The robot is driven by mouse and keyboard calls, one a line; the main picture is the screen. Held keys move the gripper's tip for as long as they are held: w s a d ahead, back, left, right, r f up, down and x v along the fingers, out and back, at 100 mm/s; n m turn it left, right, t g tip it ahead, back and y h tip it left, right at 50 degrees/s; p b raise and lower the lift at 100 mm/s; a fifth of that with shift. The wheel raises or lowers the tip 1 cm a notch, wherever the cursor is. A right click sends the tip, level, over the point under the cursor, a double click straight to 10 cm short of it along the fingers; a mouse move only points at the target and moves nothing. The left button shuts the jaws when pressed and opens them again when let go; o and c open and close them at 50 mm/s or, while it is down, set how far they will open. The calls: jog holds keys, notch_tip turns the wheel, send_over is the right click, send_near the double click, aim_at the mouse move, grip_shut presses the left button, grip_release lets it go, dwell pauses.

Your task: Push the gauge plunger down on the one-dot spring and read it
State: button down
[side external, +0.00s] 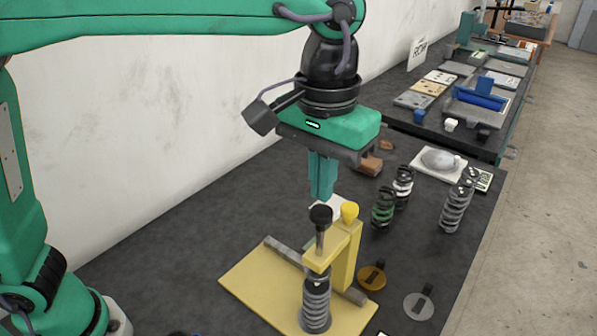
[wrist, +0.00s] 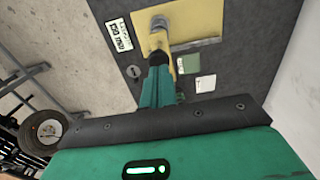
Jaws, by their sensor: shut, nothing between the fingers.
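The yellow press gauge (side external: 345,255) stands on its yellow base plate (side external: 252,278) in the side view. Its plunger has a black knob (side external: 320,214) on a dark rod and stands raised above the gauge arm. A dark grey coil spring (side external: 316,305) stands upright under the arm; I cannot make out a dot mark on it. My gripper (side external: 322,196) is shut and empty, pointing down just above the knob; I cannot tell whether it touches. In the wrist view the shut fingers (wrist: 160,70) point towards the yellow gauge plate (wrist: 207,20).
A green-banded spring (side external: 383,208), a white-banded spring (side external: 403,187) and grey springs (side external: 455,208) stand to the right. Round tags (side external: 418,306) lie in front. The mat left of the gauge is clear.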

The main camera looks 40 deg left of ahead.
aim_at(319, 227)
jog(key=shift+f, duration=1)
notch_tip(319, 227, down, 6)
jog(key=shift+f, duration=0.1)
notch_tip(319, 227, up, 16)
jog(key=shift+r, duration=0.25)
dwell(0.8)
dwell(1.0)
